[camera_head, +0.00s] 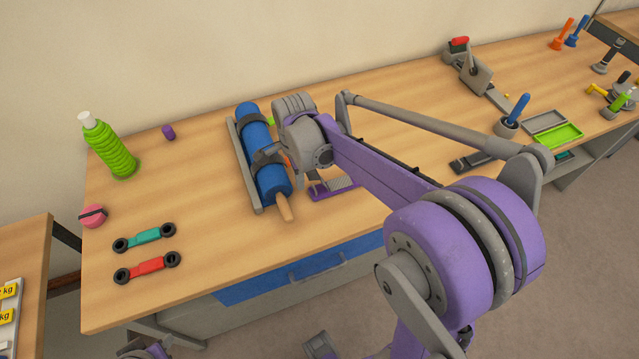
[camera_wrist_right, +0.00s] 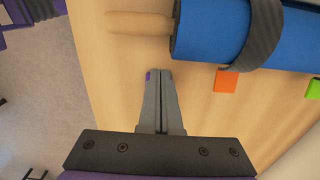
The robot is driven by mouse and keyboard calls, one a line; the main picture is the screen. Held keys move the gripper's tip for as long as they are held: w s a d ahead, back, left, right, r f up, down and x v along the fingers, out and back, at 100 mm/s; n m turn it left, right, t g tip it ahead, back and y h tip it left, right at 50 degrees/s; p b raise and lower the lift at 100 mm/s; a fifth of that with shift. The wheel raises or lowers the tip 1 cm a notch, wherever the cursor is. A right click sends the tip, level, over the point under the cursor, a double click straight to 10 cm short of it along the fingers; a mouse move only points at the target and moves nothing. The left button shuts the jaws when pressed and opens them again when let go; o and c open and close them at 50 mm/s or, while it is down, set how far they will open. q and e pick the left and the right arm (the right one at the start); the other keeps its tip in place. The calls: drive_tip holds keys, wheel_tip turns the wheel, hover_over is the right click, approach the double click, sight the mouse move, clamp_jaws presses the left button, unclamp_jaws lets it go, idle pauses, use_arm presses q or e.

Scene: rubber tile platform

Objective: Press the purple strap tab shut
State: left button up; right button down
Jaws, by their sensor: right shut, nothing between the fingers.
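The purple strap tab (camera_wrist_right: 148,75) shows as a small purple patch at the fingertips of my right gripper (camera_wrist_right: 158,74) in the right wrist view. The fingers hide most of it. They are shut with nothing between them; I cannot tell whether they touch the tab or how far it is closed. The tab lies in line with an orange tab (camera_wrist_right: 227,84) and a green tab (camera_wrist_right: 313,88) along a blue roll (camera_wrist_right: 210,30). A dark strap (camera_wrist_right: 258,35) goes around the roll. In the head view my right arm covers part of the roll (camera_head: 255,133).
The roll rests by a grey rail (camera_head: 243,165), its wooden handle (camera_head: 285,207) pointing toward me. A green bottle (camera_head: 110,150), a teal link (camera_head: 144,236) and a red link (camera_head: 147,267) are to the left. A green tray (camera_head: 560,136) stands right. Bare table lies left of the roll.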

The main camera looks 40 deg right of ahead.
idle(0.3)
drive_tip(key=shift+s+d, duration=0.5)
drive_tip(key=shift+d, duration=1.45)
drive_tip(key=shift+s+d, duration=0.45)
drive_tip(key=shift+d, duration=1.5)
drive_tip(key=shift+s+d, duration=0.5)
drive_tip(key=shift+d, duration=1.45)
drive_tip(key=shift+f+b, duration=1.5)
drive_tip(key=shift+f, duration=0.4)
wheel_tip(320, 180, up, 8)
drive_tip(key=p, duration=0.5)
